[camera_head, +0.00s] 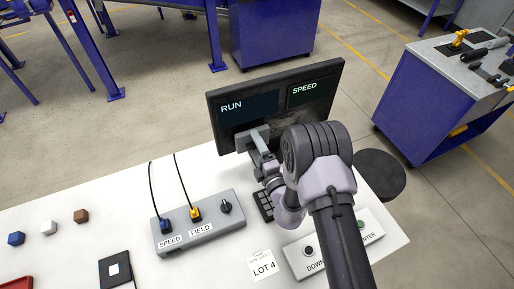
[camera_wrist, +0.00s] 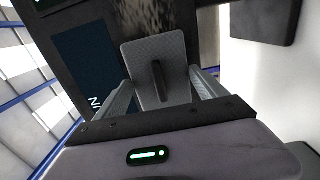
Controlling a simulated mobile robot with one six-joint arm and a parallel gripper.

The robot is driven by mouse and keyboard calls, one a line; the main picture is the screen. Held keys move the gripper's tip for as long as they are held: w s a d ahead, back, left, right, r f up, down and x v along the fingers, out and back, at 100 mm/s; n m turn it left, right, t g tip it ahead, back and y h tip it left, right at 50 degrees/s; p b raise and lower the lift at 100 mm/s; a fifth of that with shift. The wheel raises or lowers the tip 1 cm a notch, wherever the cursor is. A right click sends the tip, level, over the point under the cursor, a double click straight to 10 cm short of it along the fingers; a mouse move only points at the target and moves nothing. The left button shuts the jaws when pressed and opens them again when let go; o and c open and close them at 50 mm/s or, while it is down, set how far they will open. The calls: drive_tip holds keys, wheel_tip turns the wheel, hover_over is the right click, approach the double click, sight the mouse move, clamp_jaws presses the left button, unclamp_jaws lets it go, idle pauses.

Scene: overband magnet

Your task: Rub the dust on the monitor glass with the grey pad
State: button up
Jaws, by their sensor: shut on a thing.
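The monitor (camera_head: 272,98) stands at the back edge of the white table and shows RUN and SPEED panels. In the wrist view its dark glass (camera_wrist: 90,55) fills the background, with a speckled pale dust patch (camera_wrist: 155,18) at the top. My gripper (camera_head: 263,152) is in front of the monitor's lower left part. It is shut on the grey pad (camera_wrist: 172,52), whose dark grip lies between the fingers. The pad faces the glass just below the dust in the wrist view. I cannot tell whether it touches the glass. My arm hides the monitor's lower right.
A grey box (camera_head: 215,232) with SPEED and FIELD plugs and a knob sits left of my arm. A push-button panel (camera_head: 300,262) and LOT 4 card (camera_head: 263,265) lie in front. Small blocks (camera_head: 48,228) are at left. A blue cart (camera_head: 425,100) stands right.

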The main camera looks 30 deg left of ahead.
drive_tip(key=shift+w+a, duration=0.5)
drive_tip(key=shift+a, duration=0.05)
